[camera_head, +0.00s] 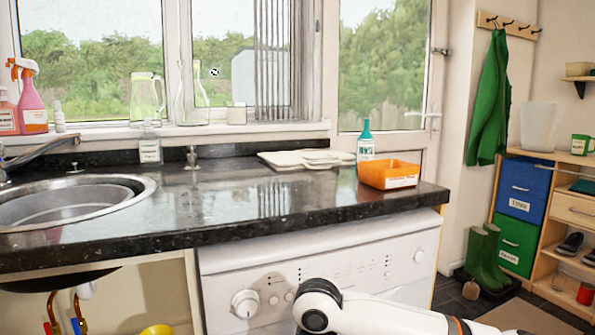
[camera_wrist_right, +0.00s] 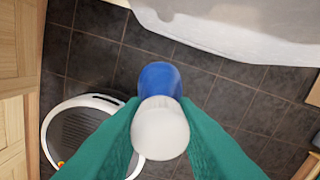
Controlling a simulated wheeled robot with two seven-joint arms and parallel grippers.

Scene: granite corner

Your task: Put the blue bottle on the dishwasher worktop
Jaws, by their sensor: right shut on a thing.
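The blue bottle (camera_wrist_right: 160,80) has a white cap (camera_wrist_right: 160,130) and shows in the right wrist view, over a dark tiled floor. My right gripper (camera_wrist_right: 160,108) is shut on it, with a green finger on each side near the cap. The bottle is not visible in the head view, where only part of my right arm shows low in front of the dishwasher (camera_head: 345,262). The dishwasher worktop (camera_head: 290,205) is the dark, glossy counter above the white machine. My left gripper is not in view.
On the worktop's right stand an orange tray (camera_head: 389,175) and a teal-capped bottle (camera_head: 365,142). Pale boards (camera_head: 305,159) lie at the back. A sink (camera_head: 70,203) is at the left. The front middle of the worktop is clear.

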